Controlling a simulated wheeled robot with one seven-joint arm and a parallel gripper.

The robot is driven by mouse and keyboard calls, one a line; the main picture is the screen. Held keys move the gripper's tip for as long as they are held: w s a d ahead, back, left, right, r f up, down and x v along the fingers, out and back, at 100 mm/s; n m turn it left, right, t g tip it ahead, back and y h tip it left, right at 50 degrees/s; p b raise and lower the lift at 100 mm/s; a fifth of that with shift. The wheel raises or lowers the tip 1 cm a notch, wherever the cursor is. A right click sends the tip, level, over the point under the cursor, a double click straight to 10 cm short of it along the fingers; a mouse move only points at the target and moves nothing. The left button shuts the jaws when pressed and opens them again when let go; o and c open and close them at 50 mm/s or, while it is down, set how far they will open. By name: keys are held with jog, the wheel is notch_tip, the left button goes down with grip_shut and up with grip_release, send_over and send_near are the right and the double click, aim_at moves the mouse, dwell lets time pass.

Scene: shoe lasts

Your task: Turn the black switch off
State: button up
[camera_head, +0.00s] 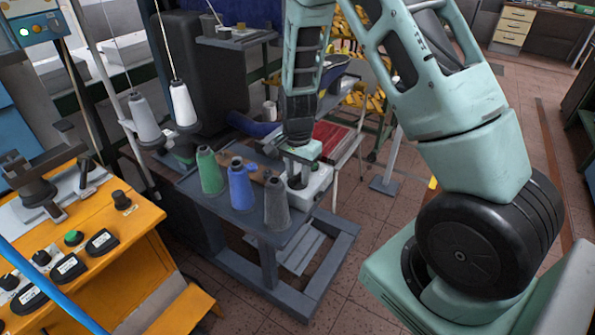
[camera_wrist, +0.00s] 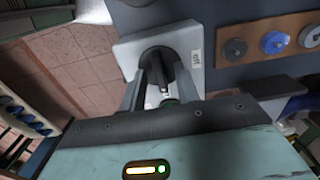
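A white box (camera_wrist: 190,40) with a black round switch (camera_wrist: 158,55) and a small label stands on a dark grey table. In the wrist view my gripper (camera_wrist: 163,70) is right over the box, with one finger on each side of the switch's raised black grip. I cannot tell whether the fingers touch it. In the head view my gripper (camera_head: 298,172) points down onto the white box (camera_head: 318,183), and the switch is mostly hidden behind it. Which way the switch is turned is not clear.
Green (camera_head: 209,172), blue (camera_head: 240,187) and grey (camera_head: 277,204) thread cones stand left of the box on the same table (camera_head: 262,230). An orange machine (camera_head: 110,250) with black knobs and a green button stands at the left. Tiled floor is free to the right.

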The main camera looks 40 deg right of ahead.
grip_shut()
jog(key=shift+n, duration=0.4)
jog(key=n+b, duration=0.1)
jog(key=n, duration=0.2)
jog(key=shift+n, duration=0.4)
jog(key=n, duration=1.3)
jog(key=shift+n, duration=0.3)
